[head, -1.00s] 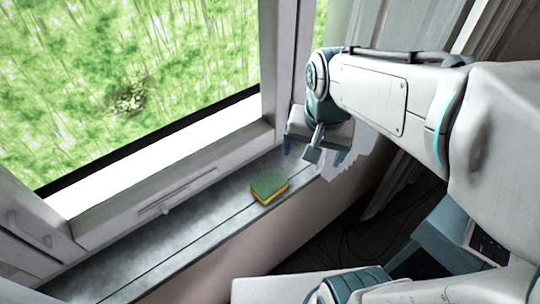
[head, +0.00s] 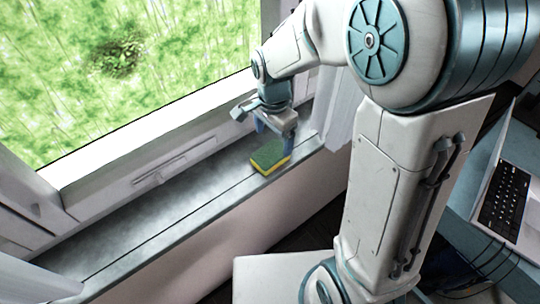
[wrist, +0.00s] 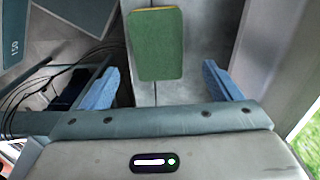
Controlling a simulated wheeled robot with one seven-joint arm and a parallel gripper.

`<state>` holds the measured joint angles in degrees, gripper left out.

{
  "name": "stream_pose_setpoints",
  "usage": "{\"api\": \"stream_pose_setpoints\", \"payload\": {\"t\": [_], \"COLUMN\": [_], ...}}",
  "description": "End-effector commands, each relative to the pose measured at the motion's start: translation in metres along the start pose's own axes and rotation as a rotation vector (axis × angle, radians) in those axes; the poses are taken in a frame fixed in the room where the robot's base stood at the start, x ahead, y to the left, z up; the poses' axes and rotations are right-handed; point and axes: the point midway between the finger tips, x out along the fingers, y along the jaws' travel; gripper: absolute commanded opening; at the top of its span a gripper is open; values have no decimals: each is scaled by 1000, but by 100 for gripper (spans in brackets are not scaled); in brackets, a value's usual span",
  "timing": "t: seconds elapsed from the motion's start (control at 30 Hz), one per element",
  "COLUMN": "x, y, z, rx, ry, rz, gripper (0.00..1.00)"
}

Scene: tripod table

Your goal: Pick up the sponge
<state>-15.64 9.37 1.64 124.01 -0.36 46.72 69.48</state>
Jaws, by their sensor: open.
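The sponge (head: 269,156), green on top with a yellow layer below, lies flat on the grey window sill (head: 150,215), close to its front edge. It also shows in the wrist view (wrist: 156,45), at the top middle, ahead of the fingers. My gripper (head: 275,128) is open and empty, above the sill just behind the sponge in the head view. In the wrist view its two blue fingertips (wrist: 157,80) stand apart, one on either side of the sponge's line. I see no contact with the sponge.
The window frame (head: 150,150) with a handle rises behind the sill. A white curtain (head: 343,108) hangs right of the sponge. A laptop (head: 505,200) lies on a teal table at the right. Cables (wrist: 60,75) show at the left in the wrist view. The sill left of the sponge is clear.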

Motion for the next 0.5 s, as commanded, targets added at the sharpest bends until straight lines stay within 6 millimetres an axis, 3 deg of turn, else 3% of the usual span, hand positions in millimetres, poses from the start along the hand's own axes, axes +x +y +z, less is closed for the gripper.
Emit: {"api": "stream_pose_setpoints", "payload": {"t": [0.17,0.5], "x": [12,56], "y": [0,2], "z": [0,4], "rx": [-1,1], "ry": [0,0], "rz": [0,1], "gripper": [85,85]}}
